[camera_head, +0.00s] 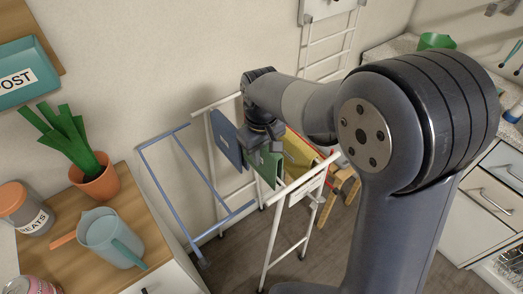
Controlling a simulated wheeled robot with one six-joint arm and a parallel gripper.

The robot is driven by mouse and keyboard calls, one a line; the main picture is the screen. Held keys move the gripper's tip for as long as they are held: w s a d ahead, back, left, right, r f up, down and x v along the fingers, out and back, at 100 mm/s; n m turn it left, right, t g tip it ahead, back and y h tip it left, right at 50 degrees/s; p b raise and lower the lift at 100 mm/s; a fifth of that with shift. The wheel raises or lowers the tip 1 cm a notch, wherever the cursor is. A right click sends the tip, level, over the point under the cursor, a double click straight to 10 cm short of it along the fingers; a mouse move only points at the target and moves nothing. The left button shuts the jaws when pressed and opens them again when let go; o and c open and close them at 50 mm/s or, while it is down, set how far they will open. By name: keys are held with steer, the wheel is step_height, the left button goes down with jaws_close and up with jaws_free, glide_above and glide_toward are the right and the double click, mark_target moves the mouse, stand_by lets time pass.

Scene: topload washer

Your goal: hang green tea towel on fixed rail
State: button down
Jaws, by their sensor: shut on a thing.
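My gripper (264,134) is shut at the top of the green tea towel (268,166), seen from above in the head view. The towel hangs down below the jaws, among the white rack's bars. My arm and wrist cover part of it, and I cannot tell whether it touches a bar. A blue cloth (226,138) hangs just left of the gripper on the white rack (273,232). A white ladder-like rail (329,38) is on the back wall. A pale blue rail frame (175,170) stands at the left. I cannot tell which one is the fixed rail.
A wooden chair or stool (342,192) stands behind the white rack. At the left, a counter (94,262) holds a potted plant (97,181), a jug (112,238) and a treats jar (24,208). White drawers (492,199) stand at the right. Some grey floor is clear around the rack.

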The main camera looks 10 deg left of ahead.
mark_target(261, 171)
steer(key=shift+f+b, duration=2.25)
steer(key=shift+f, duration=1.45)
steer(key=c, duration=1.2)
jaws_free()
step_height(261, 171, up, 11)
steer(key=shift+f, duration=0.1)
steer(key=shift+f, duration=0.1)
